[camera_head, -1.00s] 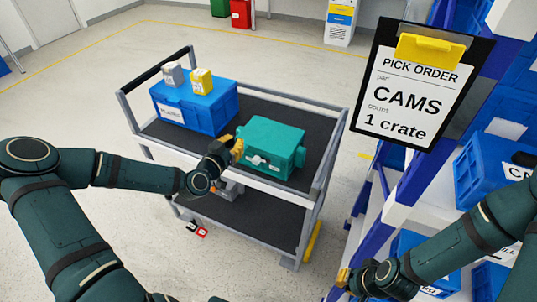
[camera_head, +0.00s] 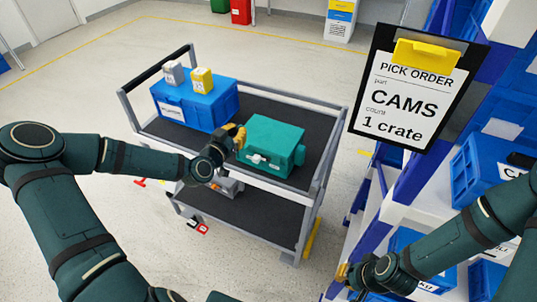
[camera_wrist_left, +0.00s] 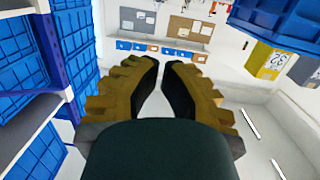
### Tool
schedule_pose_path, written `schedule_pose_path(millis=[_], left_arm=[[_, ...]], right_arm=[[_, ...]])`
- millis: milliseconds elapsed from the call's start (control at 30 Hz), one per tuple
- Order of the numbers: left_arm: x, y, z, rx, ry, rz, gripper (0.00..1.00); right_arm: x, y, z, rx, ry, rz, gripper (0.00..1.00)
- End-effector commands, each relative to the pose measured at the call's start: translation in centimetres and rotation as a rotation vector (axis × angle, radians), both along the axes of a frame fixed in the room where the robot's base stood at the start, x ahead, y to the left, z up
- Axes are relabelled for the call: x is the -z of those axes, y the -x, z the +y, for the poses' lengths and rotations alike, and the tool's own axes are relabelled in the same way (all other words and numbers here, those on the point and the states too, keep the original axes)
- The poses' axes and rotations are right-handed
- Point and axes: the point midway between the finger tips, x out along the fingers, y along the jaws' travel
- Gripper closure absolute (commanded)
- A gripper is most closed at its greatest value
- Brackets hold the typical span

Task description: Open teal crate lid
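The teal crate (camera_head: 272,140) stands on the cart's top shelf with its lid down. A pale latch (camera_head: 257,158) shows on its near side. My left gripper (camera_head: 239,135) is at the crate's left end, close to its upper edge; I cannot tell whether it touches. In the left wrist view its two yellow-and-black fingers (camera_wrist_left: 161,66) are partly open, with a narrow empty gap between the tips. The crate does not show there. My right gripper (camera_head: 343,274) is low at the right, by the rack; its finger opening is too small to judge.
A blue crate (camera_head: 215,105) carrying a grey box (camera_head: 173,74) and a yellow box (camera_head: 202,80) stands left of the teal crate. The cart's rail (camera_head: 324,160) bounds the right end. A pick-order clipboard (camera_head: 415,90) and a rack of blue bins are at the right.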

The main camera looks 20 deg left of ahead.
Motion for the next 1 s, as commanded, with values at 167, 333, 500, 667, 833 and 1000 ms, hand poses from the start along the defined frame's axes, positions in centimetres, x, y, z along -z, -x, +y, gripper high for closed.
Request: schedule_pose_path(millis=[167,333,500,667,833,1000], left_arm=[[-1.1,-0.7,-0.1,0.0,-0.002,-0.001,1.0],[-1.6,-1.2,-0.1,0.0,0.0,-0.001,1.0],[-1.6,-1.2,-0.1,0.0,0.0,0.0,1.0],[-1.6,-1.3,-0.2,0.0,0.0,0.0,1.0],[-2.0,-2.1,-0.2,0.0,-0.001,0.0,1.0],[-2.5,-3.0,-0.3,0.0,-0.002,-0.001,1.0]], right_arm=[[-0.5,0.0,0.0,0.0,0.0,0.0,1.0],[-0.7,0.0,0.0,0.0,0.0,0.0,1.0],[-0.7,0.0,0.0,0.0,0.0,0.0,1.0],[-0.7,0.0,0.0,0.0,0.0,0.0,1.0],[-0.7,0.0,0.0,0.0,0.0,0.0,1.0],[-0.7,0.0,0.0,0.0,0.0,0.0,1.0]])
